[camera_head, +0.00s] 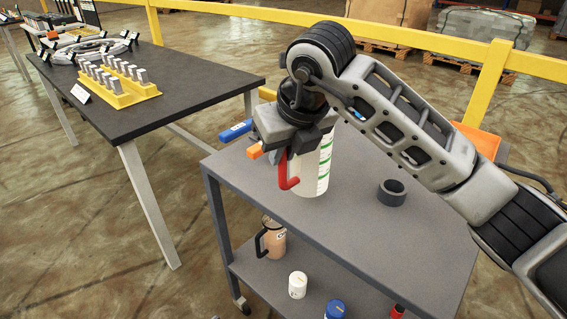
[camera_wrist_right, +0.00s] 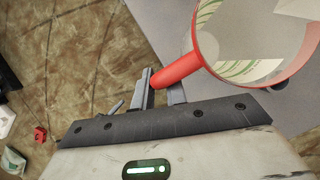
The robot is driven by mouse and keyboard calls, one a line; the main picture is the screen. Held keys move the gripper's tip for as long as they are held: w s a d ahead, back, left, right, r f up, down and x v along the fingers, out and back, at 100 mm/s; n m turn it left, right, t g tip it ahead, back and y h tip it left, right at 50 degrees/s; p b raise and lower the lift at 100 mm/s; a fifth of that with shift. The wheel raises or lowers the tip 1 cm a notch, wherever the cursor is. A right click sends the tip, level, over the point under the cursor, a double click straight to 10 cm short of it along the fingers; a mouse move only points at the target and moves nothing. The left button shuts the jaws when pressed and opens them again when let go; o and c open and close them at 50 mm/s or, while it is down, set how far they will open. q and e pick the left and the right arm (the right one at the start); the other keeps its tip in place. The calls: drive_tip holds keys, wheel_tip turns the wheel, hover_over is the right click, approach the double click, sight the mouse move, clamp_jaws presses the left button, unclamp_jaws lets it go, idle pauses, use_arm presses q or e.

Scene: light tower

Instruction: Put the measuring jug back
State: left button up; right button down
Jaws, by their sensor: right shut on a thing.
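The measuring jug (camera_head: 324,165) is whitish with green markings and a red handle. In the head view it is upright at the grey trolley top (camera_head: 350,225); I cannot tell whether its base touches the surface. My right gripper (camera_head: 288,150) is above and to the left of it, shut on the red handle. In the right wrist view the fingers (camera_wrist_right: 160,88) are at the end of the red handle, and the jug's red rim and clear wall (camera_wrist_right: 245,68) show at the upper right. The gripper hides part of the jug in the head view. My left gripper is out of view.
A grey ring (camera_head: 391,193) sits on the trolley top at right. A blue item (camera_head: 235,131) and an orange item (camera_head: 254,151) show at its far left edge. The lower shelf holds a brownish jug (camera_head: 271,240) and white and blue-capped containers. A dark table (camera_head: 185,85) stands left.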

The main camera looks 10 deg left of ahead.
sight(285, 163)
wheel_tip(285, 163, down, 3)
drive_tip(key=shift+r, duration=0.15)
drive_tip(key=shift+f, duration=0.25)
drive_tip(key=c, duration=1.4)
unclamp_jaws()
drive_tip(key=shift+r, duration=0.1)
drive_tip(key=shift+d+r, duration=0.1)
drive_tip(key=shift+r, duration=0.2)
drive_tip(key=v, duration=1.1)
drive_tip(key=shift+s, duration=0.15)
drive_tip(key=shift+r, duration=0.1)
